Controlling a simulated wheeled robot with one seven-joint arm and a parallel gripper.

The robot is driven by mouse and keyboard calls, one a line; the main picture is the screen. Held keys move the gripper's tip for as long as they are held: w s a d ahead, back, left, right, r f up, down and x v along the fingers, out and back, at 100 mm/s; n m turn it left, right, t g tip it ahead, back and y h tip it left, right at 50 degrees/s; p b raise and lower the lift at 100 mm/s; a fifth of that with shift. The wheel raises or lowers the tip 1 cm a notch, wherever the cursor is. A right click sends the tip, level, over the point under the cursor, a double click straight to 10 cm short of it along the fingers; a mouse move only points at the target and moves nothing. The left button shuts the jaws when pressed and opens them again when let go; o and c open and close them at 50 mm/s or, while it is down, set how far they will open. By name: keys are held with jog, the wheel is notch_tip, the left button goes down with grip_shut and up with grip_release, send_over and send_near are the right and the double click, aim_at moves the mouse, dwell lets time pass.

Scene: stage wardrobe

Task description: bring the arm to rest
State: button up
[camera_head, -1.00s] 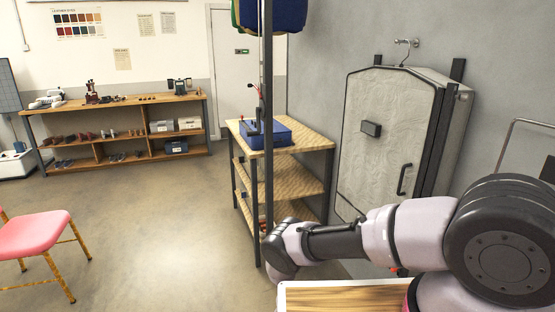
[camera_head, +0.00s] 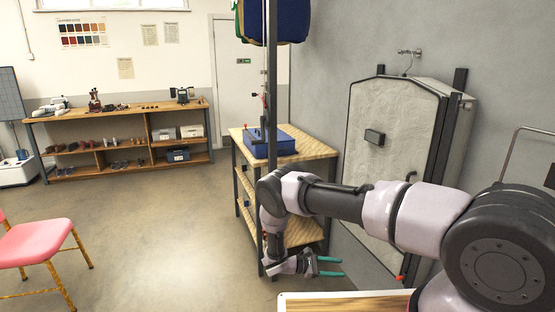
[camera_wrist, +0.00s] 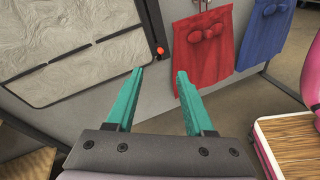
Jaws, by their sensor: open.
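My gripper (camera_head: 330,267) is in the lower middle of the head view, at the end of my bent arm. Its two green fingers point to the right, in front of the lower part of the wooden shelf rack. In the wrist view my gripper (camera_wrist: 160,82) shows its two green fingers apart, with nothing between them. Beyond the fingers is a grey surface with a textured light panel at left.
A wooden shelf rack (camera_head: 310,151) with a blue box (camera_head: 274,141) stands behind my arm. A grey cabinet (camera_head: 392,125) is at the wall. A wood-topped surface (camera_head: 345,301) lies below the gripper. Red (camera_wrist: 203,52) and blue (camera_wrist: 262,40) garments hang nearby. The floor at left is clear around a pink chair (camera_head: 38,243).

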jog(key=w+r+m+g+y, duration=0.2)
jog(key=r+m+y, duration=0.25)
jog(key=r, duration=1.15)
jog(key=w+r+m+g+y, duration=0.15)
jog(key=r+m+y, duration=0.3)
jog(key=r, duration=1.05)
jog(key=s+d+r+m+t+y, duration=0.15)
jog(key=s+r, duration=0.25)
jog(key=r, duration=0.6)
jog(key=s+d+r+m+y, duration=0.1)
jog(key=s+r+m+y, duration=0.25)
jog(key=r, duration=0.65)
jog(key=s+r+m+t+y, duration=0.1)
jog(key=s+r+t, duration=0.3)
jog(key=s, duration=0.6)
jog(key=s+r+m+t+y, duration=0.2)
jog(key=s+r+m+t, duration=0.1)
jog(key=s+r, duration=0.6)
jog(key=shift+s+d+m+t+y, duration=0.3)
jog(key=shift+s+d+m+t, duration=0.15)
jog(key=shift+m, duration=0.25)
jog(key=shift+r, duration=0.1)
